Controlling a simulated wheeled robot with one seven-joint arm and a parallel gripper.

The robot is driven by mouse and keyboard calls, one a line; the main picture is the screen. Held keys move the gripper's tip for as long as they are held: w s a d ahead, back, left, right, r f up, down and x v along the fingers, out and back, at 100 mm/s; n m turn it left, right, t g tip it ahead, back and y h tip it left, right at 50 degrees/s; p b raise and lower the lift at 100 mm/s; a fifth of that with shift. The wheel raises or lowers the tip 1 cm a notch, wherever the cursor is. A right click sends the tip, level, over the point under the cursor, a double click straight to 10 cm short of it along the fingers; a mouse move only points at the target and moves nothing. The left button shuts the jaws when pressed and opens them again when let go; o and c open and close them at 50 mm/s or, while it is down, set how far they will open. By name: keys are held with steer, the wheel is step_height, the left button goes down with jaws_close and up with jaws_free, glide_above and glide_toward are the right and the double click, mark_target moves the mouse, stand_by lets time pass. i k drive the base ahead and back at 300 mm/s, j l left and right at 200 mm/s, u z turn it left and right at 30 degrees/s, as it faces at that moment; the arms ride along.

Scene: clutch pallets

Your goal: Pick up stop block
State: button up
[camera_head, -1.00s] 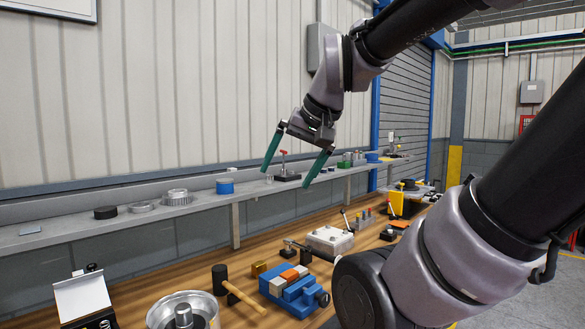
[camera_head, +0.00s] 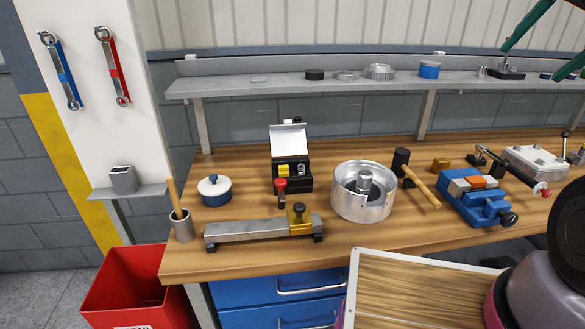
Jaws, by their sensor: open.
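A brass block with a black knob (camera_head: 299,217) sits across a grey metal rail (camera_head: 240,230) at the bench's front left; it looks like the stop block. A second, smaller brass block (camera_head: 441,164) lies on the bench behind the blue vise, and I cannot rule it out by looks alone. My gripper (camera_head: 530,64) is at the upper right, with two green fingers spread apart and nothing between them. It is far to the right of the rail and high in the picture. Its wrist is out of frame.
A red-knobbed tool (camera_head: 280,190) stands just behind the rail. A wood-topped surface (camera_head: 425,290) is in front.

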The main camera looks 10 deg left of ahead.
mark_target(283, 170)
steer(key=k+j, duration=0.15)
steer(key=j, duration=0.25)
steer(key=k+j, duration=0.1)
steer(key=j, duration=0.35)
steer(key=k+j, duration=0.15)
steer(key=j, duration=0.25)
steer(key=k+j, duration=0.1)
steer(key=j, duration=0.35)
steer(key=k+j, duration=0.15)
steer(key=j, duration=0.25)
steer(key=k+j, duration=0.1)
steer(key=j, duration=0.35)
steer(key=k+j+u, duration=0.1)
steer(key=j, duration=0.3)
steer(key=k, duration=0.05)
